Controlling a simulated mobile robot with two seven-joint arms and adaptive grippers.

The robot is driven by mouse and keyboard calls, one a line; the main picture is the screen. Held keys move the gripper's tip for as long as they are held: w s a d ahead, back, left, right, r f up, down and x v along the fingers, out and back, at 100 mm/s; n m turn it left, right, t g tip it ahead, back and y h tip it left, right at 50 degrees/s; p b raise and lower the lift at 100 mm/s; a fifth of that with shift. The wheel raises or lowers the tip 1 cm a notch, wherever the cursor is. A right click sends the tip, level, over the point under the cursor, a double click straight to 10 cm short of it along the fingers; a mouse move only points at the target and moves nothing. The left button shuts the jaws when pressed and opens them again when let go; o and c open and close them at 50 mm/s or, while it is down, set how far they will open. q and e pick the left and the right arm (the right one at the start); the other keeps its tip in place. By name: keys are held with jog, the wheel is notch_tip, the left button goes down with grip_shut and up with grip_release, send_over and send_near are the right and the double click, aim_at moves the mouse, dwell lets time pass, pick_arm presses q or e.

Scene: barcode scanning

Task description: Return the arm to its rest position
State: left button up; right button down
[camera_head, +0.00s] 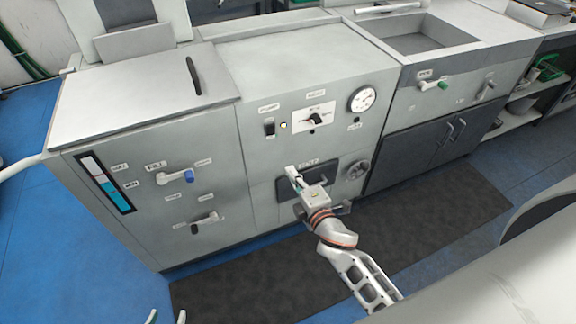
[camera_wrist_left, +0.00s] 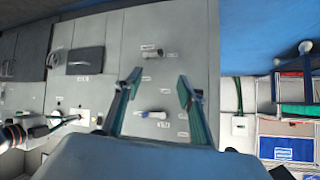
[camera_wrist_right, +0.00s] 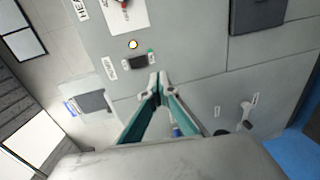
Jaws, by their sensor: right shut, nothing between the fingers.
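My right arm reaches in from the lower right in the head view. Its gripper (camera_head: 291,173) is in front of the middle cabinet, beside the dark door panel (camera_head: 320,178). In the right wrist view the fingers (camera_wrist_right: 155,85) meet at their tips with nothing between them. My left gripper shows only as two fingertips (camera_head: 166,316) at the bottom edge of the head view. In the left wrist view its fingers (camera_wrist_left: 160,80) are spread apart and empty, facing the cabinet with the knobs. The rest of the left arm is hidden in the head view.
The cabinet row has a blue-tipped handle (camera_head: 177,177), a switch (camera_head: 269,128), a gauge (camera_head: 361,99) and a green-tipped tap (camera_head: 436,85) jutting from its front. A sink (camera_head: 418,43) lies at the right. The dark floor mat (camera_head: 440,225) in front is clear.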

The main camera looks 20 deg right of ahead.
jog(key=shift+s, duration=0.15)
pick_arm(q)
jog(key=shift+a+f, duration=0.1)
jog(key=shift+f, duration=0.1)
jog(key=shift+s+d+r+p, duration=0.3)
jog(key=shift+r+p, duration=0.35)
jog(key=shift+p, duration=0.6)
pick_arm(e)
jog(key=s+a+f+m+g+y, duration=0.1)
jog(key=s+f+m+g, duration=0.2)
jog(key=s, duration=0.9)
jog(key=s+f+m+g+y, duration=0.1)
jog(key=s+f+m+g, duration=0.1)
jog(key=s+f+m, duration=0.5)
jog(key=s+m, duration=0.4)
jog(key=shift+s+a+f+g, duration=0.15)
jog(key=shift+s+a+g, duration=0.2)
jog(key=shift+a+g, duration=0.05)
pick_arm(q)
jog(key=shift+r, duration=0.3)
